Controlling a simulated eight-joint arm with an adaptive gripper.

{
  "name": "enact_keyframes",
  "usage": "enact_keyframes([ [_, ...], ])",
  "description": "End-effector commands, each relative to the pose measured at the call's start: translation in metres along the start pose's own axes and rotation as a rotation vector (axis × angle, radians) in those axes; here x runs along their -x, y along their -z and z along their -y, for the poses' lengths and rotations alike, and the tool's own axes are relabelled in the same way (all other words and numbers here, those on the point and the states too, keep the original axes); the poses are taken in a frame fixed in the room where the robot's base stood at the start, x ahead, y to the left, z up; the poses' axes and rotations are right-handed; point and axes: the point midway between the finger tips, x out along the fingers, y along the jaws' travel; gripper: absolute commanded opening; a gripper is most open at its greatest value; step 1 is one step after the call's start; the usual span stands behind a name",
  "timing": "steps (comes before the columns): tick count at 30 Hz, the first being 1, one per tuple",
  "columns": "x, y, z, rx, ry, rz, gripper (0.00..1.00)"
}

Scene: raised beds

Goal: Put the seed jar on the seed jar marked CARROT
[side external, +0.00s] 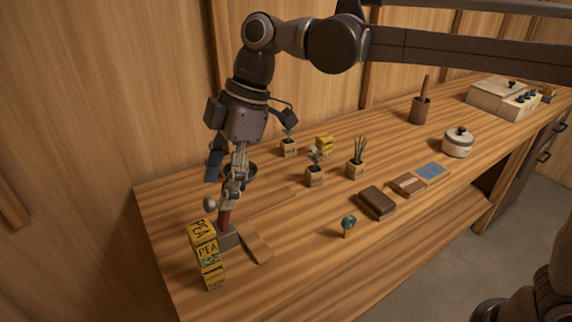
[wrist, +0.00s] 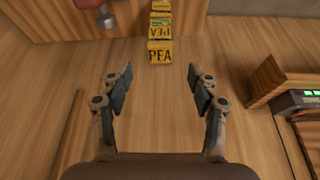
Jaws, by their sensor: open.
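Yellow seed jars stand in a stack (side external: 209,256) at the front left of the bench; two faces read PEA. In the wrist view the stack (wrist: 160,50) is straight ahead, beyond the fingertips, centred between them. My gripper (side external: 233,190) points down above and behind the stack in the side view. In the wrist view my gripper (wrist: 161,82) is open, with nothing between its fingers. I cannot read CARROT on any jar.
A small green round-headed item (side external: 348,224), a dark brown book (side external: 377,202) and potted plants (side external: 315,177) stand to the right. The bench front between is clear.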

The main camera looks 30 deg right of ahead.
Motion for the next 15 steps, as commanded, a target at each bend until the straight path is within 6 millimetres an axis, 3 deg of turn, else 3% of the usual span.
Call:
enact_keyframes([
  [5,0.021,-0.042,-0.001,-0.159,-0.081,0.006,0.6],
  [15,0.054,-0.184,0.027,-0.7,-0.365,-0.026,0.6],
])
